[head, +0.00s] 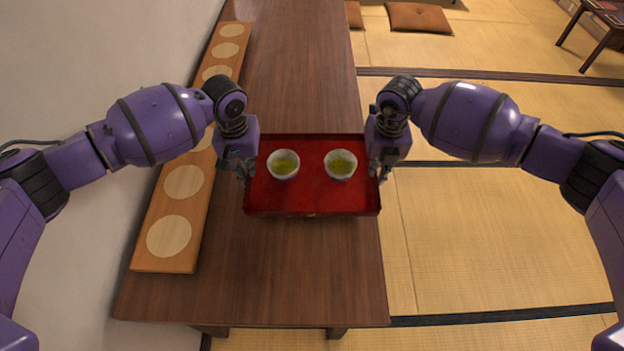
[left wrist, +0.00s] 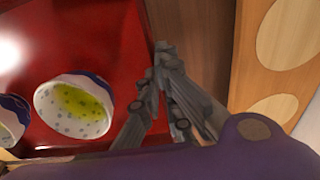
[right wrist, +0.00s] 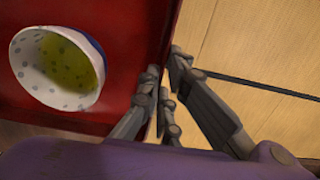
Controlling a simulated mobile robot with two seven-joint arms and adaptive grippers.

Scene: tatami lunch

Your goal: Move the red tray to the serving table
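The red tray (head: 310,199) sits at the right side of a long dark wooden table, with its right edge at the table's edge. Two white-blue bowls of green tea, the left bowl (head: 283,165) and the right bowl (head: 340,164), stand upright in it. My left gripper (left wrist: 160,58) is at the tray's left wall, its fingers closed around the rim. My right gripper (right wrist: 165,65) is at the right wall, one finger inside and the others outside, close around the rim. Whether the tray touches the table is hard to tell.
The dark table (head: 290,270) is clear before and behind the tray. A light board (head: 158,258) with round pale discs lies along its left side by the wall. Tatami floor (head: 480,250) lies right, with cushions (head: 418,17) and a low table (head: 606,15) far off.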

